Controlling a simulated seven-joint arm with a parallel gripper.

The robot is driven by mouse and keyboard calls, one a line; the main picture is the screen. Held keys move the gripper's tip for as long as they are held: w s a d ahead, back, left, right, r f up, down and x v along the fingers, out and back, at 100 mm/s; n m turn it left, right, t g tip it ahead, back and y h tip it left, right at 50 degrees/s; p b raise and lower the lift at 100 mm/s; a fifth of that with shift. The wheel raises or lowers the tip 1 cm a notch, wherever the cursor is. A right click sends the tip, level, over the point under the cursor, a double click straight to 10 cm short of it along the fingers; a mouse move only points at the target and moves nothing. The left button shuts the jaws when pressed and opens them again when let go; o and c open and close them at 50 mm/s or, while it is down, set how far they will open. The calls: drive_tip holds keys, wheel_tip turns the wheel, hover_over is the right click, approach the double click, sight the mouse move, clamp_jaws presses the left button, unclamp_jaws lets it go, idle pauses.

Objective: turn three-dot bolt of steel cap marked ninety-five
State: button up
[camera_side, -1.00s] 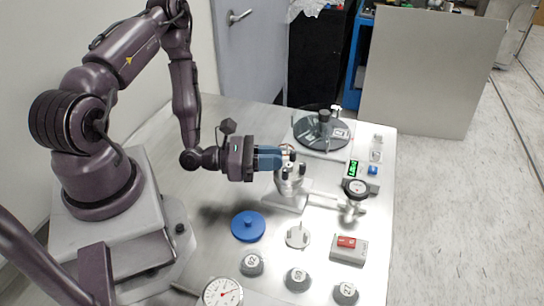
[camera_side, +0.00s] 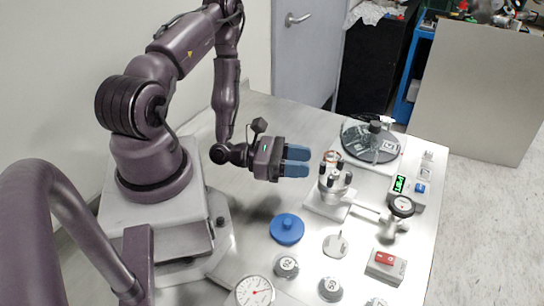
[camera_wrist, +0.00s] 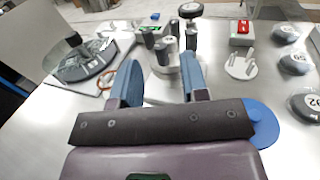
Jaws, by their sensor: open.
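A small steel vessel (camera_side: 335,200) stands on a metal foot, with several dark-topped upright bolts (camera_side: 336,180) around its top. It also shows in the wrist view (camera_wrist: 163,55), ahead of my fingers. I cannot read a ninety-five or any dot marks on it. My gripper (camera_side: 308,162) is open and empty, its two blue fingers apart, just left of the vessel and clear of it. In the wrist view my fingers (camera_wrist: 160,76) stand on either side of a clear gap, and the right finger covers part of the vessel.
A blue lid (camera_side: 287,229), a pale pronged disc (camera_side: 335,245) and several grey numbered caps (camera_side: 330,288) lie in front. A dark turntable (camera_side: 371,144) stands behind.

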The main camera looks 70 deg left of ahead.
drive_tip(key=v, duration=0.9)
wheel_tip(320, 180, up, 5)
approach(323, 168)
drive_tip(key=x, duration=0.8)
drive_tip(key=shift+w+a+r, duration=0.25)
drive_tip(key=shift+w+r, duration=0.05)
drive_tip(key=shift+w, duration=0.05)
idle(0.4)
clamp_jaws()
